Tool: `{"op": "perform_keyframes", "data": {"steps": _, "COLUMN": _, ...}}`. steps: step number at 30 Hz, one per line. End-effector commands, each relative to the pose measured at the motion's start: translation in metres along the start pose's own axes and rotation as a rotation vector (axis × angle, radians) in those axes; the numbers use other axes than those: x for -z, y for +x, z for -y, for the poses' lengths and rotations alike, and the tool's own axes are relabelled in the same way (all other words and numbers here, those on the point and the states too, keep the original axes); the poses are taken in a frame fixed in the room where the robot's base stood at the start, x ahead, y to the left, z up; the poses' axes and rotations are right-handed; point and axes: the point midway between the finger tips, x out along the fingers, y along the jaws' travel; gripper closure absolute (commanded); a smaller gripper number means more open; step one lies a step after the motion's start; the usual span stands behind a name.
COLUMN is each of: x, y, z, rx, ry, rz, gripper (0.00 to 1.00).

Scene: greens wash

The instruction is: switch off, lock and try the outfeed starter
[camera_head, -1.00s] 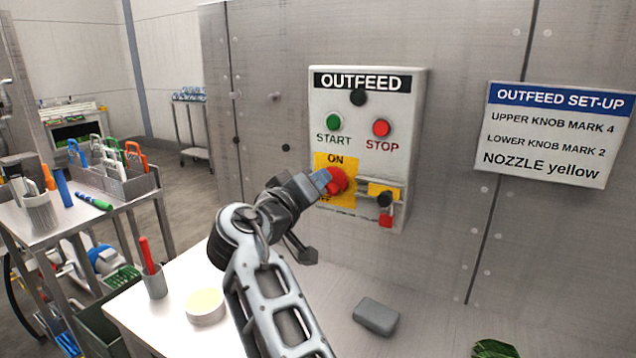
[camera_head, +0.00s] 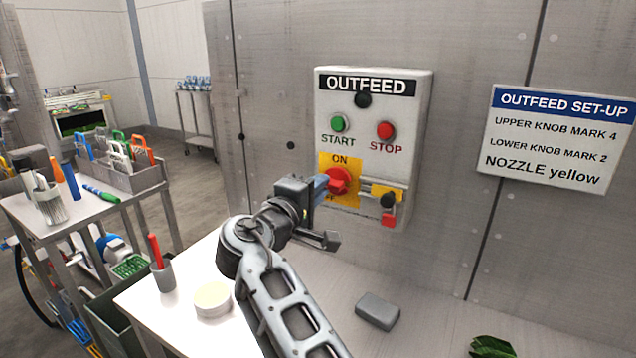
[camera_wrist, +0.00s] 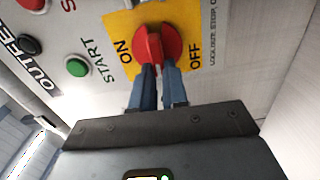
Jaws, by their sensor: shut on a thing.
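The grey OUTFEED starter box (camera_head: 405,155) is on the metal wall, with a green START button (camera_head: 340,124), a red STOP button (camera_head: 386,130) and a black round piece above them. Its red rotary switch (camera_head: 338,181) sits on a yellow plate marked ON; the wrist view shows the switch (camera_wrist: 158,45) between ON and OFF. My gripper (camera_wrist: 159,80) is shut on the red switch, blue fingers either side of its grip. Right of the switch is a yellow-black fitting with a red block (camera_head: 388,219).
A white bench below the box holds a grey block (camera_head: 377,311), a round tub (camera_head: 212,299) and a cup with a red pen (camera_head: 163,275). A side table (camera_head: 95,215) holds the rack, markers and a brush pot. An OUTFEED SET-UP sign (camera_head: 555,140) hangs at right.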

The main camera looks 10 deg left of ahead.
Motion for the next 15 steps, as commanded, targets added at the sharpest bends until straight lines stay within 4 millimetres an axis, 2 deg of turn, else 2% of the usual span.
{"op": "perform_keyframes", "data": {"steps": 15, "x": 0.0013, "y": -0.0011, "z": 0.0022, "rx": 0.001, "ry": -0.053, "rz": -0.004, "gripper": 1.00}}
